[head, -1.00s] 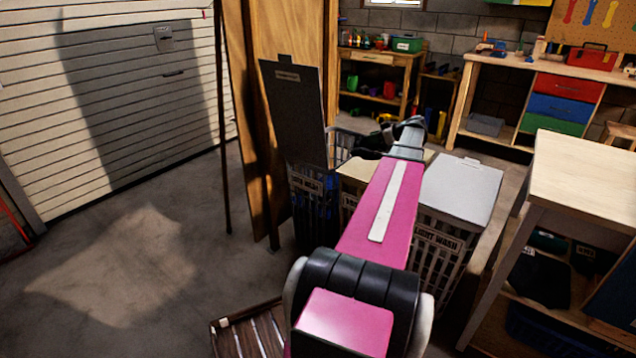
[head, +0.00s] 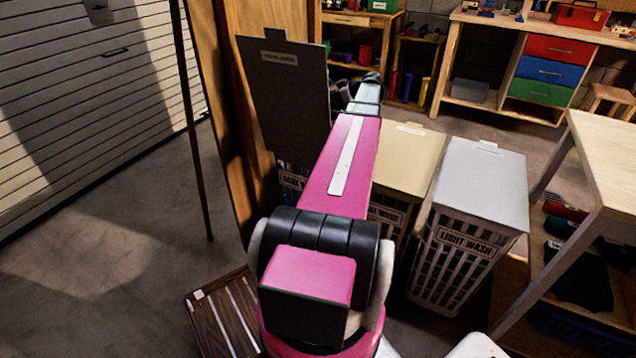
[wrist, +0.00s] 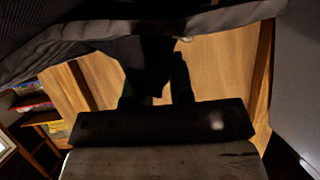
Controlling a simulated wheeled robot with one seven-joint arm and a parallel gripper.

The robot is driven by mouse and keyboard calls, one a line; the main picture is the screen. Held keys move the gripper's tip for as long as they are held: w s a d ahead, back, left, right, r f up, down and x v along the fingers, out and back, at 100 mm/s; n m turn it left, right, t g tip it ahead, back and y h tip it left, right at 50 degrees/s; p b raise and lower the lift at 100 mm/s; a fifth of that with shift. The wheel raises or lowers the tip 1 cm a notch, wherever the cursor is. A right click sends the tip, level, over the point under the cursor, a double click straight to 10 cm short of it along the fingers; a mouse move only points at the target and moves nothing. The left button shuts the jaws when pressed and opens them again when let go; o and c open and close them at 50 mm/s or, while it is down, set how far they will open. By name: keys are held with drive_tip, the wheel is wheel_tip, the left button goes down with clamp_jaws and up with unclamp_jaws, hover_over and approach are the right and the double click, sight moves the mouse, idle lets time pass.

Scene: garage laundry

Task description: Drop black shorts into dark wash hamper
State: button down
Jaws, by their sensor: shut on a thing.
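The dark wash hamper stands left of my arm in the head view, with its dark lid (head: 285,100) raised upright and its labelled front (head: 292,181) partly hidden by my arm. Its opening is hidden from me. My gripper (wrist: 157,82) is shut on dark cloth, the black shorts (wrist: 112,55), which show in the wrist view as dark ribbed fabric at the fingers. In the head view the end of my arm is just right of the raised lid. I cannot tell there whether the shorts are over the opening.
A tan-lidded hamper (head: 410,158) and the light wash hamper (head: 467,245), both with lids down, stand to the right. A wooden panel (head: 240,60) is behind the raised lid. A wooden table (head: 607,150) is at the right, a slatted wooden thing (head: 222,318) at the lower left.

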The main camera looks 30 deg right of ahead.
drive_tip(key=shift+f, duration=2.85)
drive_tip(key=c, duration=0.9)
unclamp_jaws()
drive_tip(key=shift+s, duration=0.1)
drive_tip(key=v, duration=1)
drive_tip(key=shift+s+d+r, duration=0.15)
drive_tip(key=shift+s+d, duration=0.05)
drive_tip(key=shift+s, duration=0.1)
